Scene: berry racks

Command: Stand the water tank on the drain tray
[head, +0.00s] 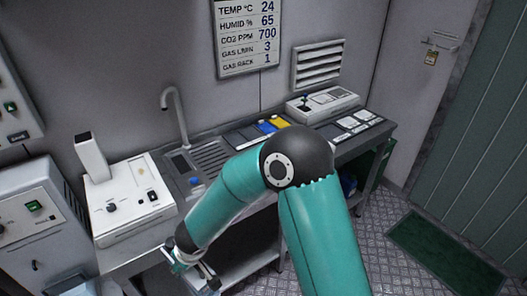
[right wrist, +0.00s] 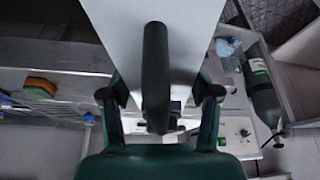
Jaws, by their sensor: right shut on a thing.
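In the right wrist view my right gripper (right wrist: 160,98) is shut on the black upright handle of a tall white body, which I take to be the water tank (right wrist: 190,25). The body runs out of the top of that view, so its full shape is hidden. My left gripper is not in view.
A white machine with knobs (head: 133,192) stands on the bench left of the sink. A curved tap (head: 178,110) rises behind the sink.

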